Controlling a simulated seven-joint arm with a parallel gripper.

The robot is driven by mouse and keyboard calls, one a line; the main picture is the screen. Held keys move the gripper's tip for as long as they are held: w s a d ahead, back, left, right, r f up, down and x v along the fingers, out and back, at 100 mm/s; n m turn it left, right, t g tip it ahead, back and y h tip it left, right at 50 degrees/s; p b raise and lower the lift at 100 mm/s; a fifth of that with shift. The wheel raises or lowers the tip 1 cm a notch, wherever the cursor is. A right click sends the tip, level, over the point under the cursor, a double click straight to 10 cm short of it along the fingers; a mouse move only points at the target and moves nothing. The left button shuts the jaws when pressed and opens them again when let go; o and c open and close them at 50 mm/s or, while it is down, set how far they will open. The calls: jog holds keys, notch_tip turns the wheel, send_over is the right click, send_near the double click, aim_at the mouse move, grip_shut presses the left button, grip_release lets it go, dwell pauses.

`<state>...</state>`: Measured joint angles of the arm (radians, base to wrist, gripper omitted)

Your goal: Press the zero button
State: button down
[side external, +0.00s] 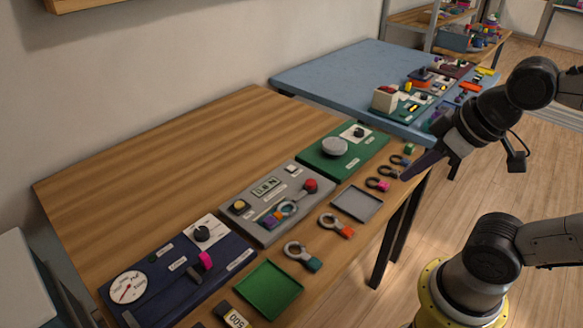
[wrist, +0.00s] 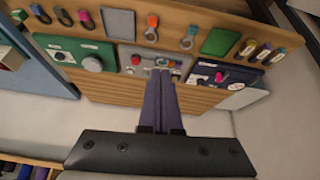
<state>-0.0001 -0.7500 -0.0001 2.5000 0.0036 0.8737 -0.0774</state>
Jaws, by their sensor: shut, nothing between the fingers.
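The grey panel (side external: 262,228) lies mid-table with a small display (side external: 266,187), a red button (side external: 311,185), a yellow button (side external: 240,206) and a small white button (side external: 291,168). The labels are too small to read, so I cannot tell which is the zero button. My gripper (side external: 406,177) is shut and empty, above the table's right end, to the right of the panel. In the wrist view my gripper (wrist: 163,73) points toward the grey panel (wrist: 126,52), and its fingertips overlap part of it. The red button (wrist: 136,59) shows left of the tips.
A green panel with a round grey knob (side external: 334,147) and a dark blue panel with a gauge (side external: 128,287) flank the grey one. Ring-shaped tools (side external: 303,256), a grey tray (side external: 357,203) and a green tray (side external: 268,291) lie along the front edge. The wooden table's back is clear.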

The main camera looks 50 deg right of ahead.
jog(key=w+a+r+n+t+y, duration=0.15)
jog(key=w+r+n+t, duration=0.25)
jog(key=w+r, duration=0.5)
jog(key=g+h, duration=0.1)
jog(key=h, duration=0.3)
send_over(294, 169)
notch_tip(294, 169, down, 22)
jog(key=shift+n, duration=0.3)
jog(key=shift+f, duration=4.45)
